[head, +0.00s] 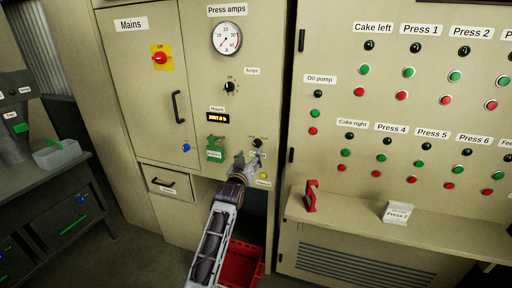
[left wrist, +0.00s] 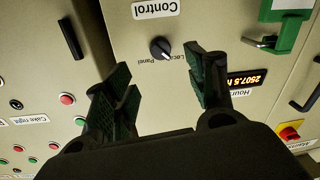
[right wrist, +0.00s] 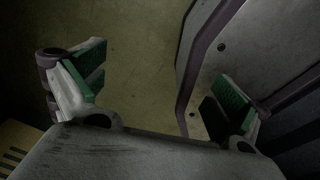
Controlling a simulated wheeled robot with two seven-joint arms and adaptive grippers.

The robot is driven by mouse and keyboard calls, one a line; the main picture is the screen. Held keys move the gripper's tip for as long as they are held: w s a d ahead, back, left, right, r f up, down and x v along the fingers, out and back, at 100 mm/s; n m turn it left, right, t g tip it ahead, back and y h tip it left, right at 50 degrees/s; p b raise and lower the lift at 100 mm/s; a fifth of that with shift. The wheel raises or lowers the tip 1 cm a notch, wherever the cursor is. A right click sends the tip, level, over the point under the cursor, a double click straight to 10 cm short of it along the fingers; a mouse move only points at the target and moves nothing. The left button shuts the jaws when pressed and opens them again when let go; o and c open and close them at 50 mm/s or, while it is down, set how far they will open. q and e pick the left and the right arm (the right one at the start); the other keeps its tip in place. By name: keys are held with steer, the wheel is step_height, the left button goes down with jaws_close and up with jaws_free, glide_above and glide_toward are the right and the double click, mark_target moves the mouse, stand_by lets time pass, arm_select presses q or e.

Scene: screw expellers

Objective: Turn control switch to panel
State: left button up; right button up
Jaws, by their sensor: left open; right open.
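The control switch is a small black rotary knob on the beige cabinet (head: 257,143), and it shows larger in the left wrist view (left wrist: 160,48). Its "Control" label (left wrist: 155,8) and the words "Local" and "Panel" appear upside down there. I cannot clearly tell which word the knob points to. My left gripper (head: 246,160) is just below and left of the knob in the head view. In the left wrist view its open fingers (left wrist: 158,62) lie on either side of the knob, seemingly short of it. My right gripper (right wrist: 165,75) is open and empty, away from the panel.
The red and yellow mains switch (head: 160,58) is upper left. A ledge at right holds a red object (head: 311,196) and a "Press 2" sign (head: 397,213). A red crate (head: 240,265) stands below.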

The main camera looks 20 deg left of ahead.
mark_target(256, 146)
arm_select(q)
steer(key=shift+w+a, duration=0.1)
steer(key=shift+w, duration=4.25)
steer(key=shift+w+a, duration=0.1)
steer(key=shift+w, duration=0.75)
arm_select(e)
steer(key=shift+w+a+r, duration=0.2)
steer(key=shift+a, duration=0.25)
steer(key=shift+s+d, duration=0.1)
